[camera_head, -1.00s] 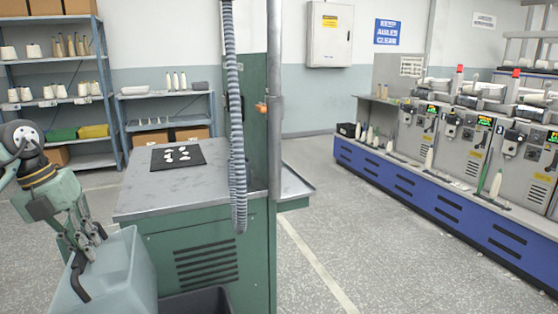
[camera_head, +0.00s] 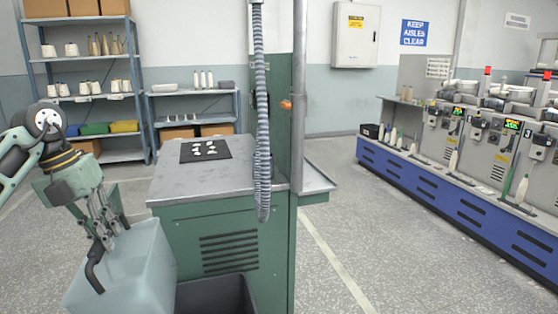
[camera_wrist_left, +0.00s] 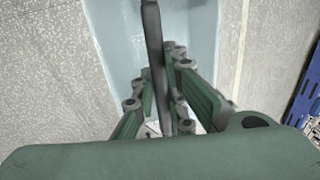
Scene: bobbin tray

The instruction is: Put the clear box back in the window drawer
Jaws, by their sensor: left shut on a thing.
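A large pale blue, see-through-looking box (camera_head: 145,270) hangs at the lower left of the head view, beside the green cabinet. My left gripper (camera_head: 106,238) is above its near-left side, shut on a dark handle-like bar (camera_head: 95,272) that runs down against the box. In the left wrist view the fingers (camera_wrist_left: 162,95) close around this bar, with the pale blue box (camera_wrist_left: 118,35) behind it. Whether this is the clear box of the task I cannot tell for sure. I cannot make out a window drawer. My right gripper is out of view.
A green cabinet (camera_head: 172,240) with a grey top stands right of the box, with a black mat of small white pieces (camera_head: 206,149) on it. A dark open bin (camera_head: 215,292) is at its front. A ribbed hose (camera_head: 263,150) hangs there. Open floor (camera_head: 335,215) lies to the right.

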